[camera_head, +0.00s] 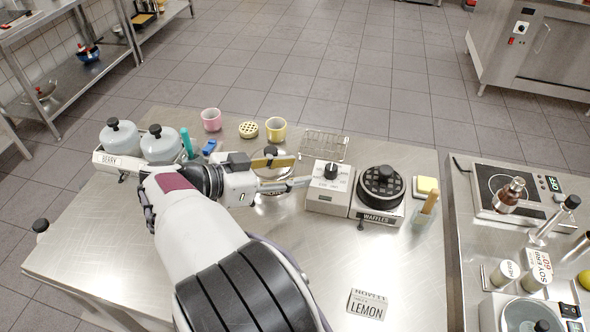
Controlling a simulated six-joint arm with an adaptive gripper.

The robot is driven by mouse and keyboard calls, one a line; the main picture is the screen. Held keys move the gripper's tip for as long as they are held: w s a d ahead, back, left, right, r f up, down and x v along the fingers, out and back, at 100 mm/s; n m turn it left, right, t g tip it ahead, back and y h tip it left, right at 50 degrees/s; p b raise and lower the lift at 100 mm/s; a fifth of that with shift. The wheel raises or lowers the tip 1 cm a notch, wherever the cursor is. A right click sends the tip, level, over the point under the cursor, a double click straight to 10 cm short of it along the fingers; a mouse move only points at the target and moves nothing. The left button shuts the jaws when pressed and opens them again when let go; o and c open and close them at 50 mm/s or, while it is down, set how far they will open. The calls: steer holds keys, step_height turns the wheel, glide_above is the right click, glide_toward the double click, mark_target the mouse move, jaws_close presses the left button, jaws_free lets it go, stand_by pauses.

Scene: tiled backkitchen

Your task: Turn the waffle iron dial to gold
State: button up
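The waffle iron (381,187) is a round black plate on a steel base labelled "WAFFLES", on the metal table. A pale control box (328,201) adjoins its left side. A black dial (331,171) sits on top of the box; its markings are too small to read. My gripper (301,172) is just left of the box, pointing right towards the dial. Its two fingers are apart, with nothing visible between the tips. They appear clear of the dial, though exact depth is hard to tell. My gripper partly covers a round metal item behind it.
A wire rack (325,146), a yellow cup (276,129) and a pink cup (211,119) stand behind my gripper. A brush in a holder (427,206) is right of the iron. The "LEMON" card (367,305) lies in front, with bare table around it.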

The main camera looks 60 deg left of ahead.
mark_target(330, 168)
steer(key=w+d+n+y, duration=0.1)
steer(key=w, duration=0.1)
steer(key=w+d+r+n+y, duration=0.1)
steer(key=w, duration=0.1)
steer(key=w+d+r+y, duration=0.1)
steer(key=w, duration=0.1)
steer(key=shift+w+d+r+n, duration=0.15)
steer(key=shift+d+r+n, duration=0.1)
steer(key=shift+d+n, duration=0.15)
steer(key=f, duration=0.1)
steer(key=s+f+n+y, duration=0.1)
steer(key=f+n+g+y, duration=0.1)
steer(key=f, duration=0.1)
steer(key=shift+s+a, duration=0.3)
steer(key=shift+s+a+f, duration=0.15)
steer(key=shift+a, duration=0.05)
steer(key=shift+x, duration=3.9)
